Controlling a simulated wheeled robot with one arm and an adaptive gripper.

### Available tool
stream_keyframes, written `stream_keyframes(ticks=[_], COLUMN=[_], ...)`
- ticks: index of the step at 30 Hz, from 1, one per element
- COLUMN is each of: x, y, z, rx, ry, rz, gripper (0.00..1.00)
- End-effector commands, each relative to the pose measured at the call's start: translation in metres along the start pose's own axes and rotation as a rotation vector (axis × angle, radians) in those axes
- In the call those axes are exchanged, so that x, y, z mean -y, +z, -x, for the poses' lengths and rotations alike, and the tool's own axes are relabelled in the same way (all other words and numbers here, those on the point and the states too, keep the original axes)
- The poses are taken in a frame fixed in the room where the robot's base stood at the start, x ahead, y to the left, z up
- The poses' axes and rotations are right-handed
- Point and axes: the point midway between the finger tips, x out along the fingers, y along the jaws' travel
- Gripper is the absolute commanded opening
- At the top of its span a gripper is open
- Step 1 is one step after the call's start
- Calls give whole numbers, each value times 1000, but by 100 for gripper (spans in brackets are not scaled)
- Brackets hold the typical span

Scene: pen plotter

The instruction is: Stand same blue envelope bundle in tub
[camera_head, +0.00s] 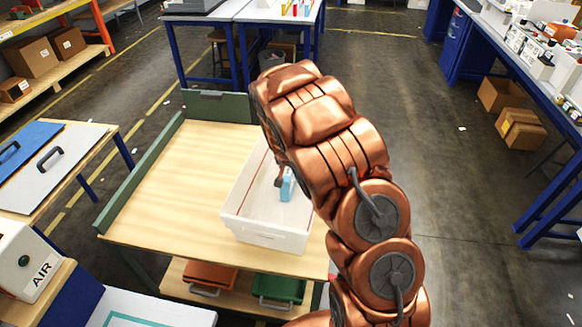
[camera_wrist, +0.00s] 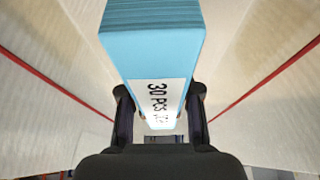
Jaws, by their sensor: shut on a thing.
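The blue envelope bundle (camera_wrist: 150,60) is a light blue block with a white label reading "30 PCS" in the wrist view. My gripper (camera_wrist: 160,118) is shut on it, with one dark finger on each side of the labelled end. In the head view the bundle (camera_head: 287,184) shows as a small blue piece inside the white tub (camera_head: 262,235). Much of my gripper and part of the tub are hidden behind my copper arm. Pale walls with a red line flank the bundle in the wrist view. I cannot tell whether the bundle touches the tub floor.
The tub stands on a wooden bench (camera_head: 165,190) with a green raised edge (camera_head: 140,175). Orange (camera_head: 210,274) and green (camera_head: 279,287) bins sit on the shelf below. The bench top left of the tub is clear.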

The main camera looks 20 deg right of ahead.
Motion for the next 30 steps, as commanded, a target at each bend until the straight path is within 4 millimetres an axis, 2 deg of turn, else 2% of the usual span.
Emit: stream_keyframes(ticks=[12,13,18,20,30], x=[0,0,0,0,0], y=[2,1,1,1,0], z=[-5,-3,-3,-3,-1], rx=[-1,-1,-1,-1,0], ry=[-1,-1,-1,-1,-1], rz=[0,0,0,0,0], gripper=[0,36,53,58,58])
